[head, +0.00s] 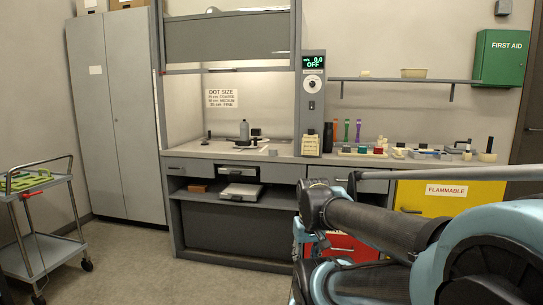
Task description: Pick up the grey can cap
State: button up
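I cannot make out a grey can cap for certain; small items on the counters are too tiny to tell apart. A grey bottle or can (245,131) stands upright on the fume hood worktop (195,147). Small dark objects (256,133) sit beside it. My arm fills the lower right of the head view and covers part of the cabinets there. My gripper does not show.
A grey cart (40,243) stands at the left, near a tall grey cabinet (118,110). The right counter holds many small items, including colored upright tools (347,131). A yellow flammable cabinet (440,198) is below. The floor (130,265) before the hood is clear.

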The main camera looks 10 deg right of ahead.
aim_at(273, 152)
jog(key=i, duration=1)
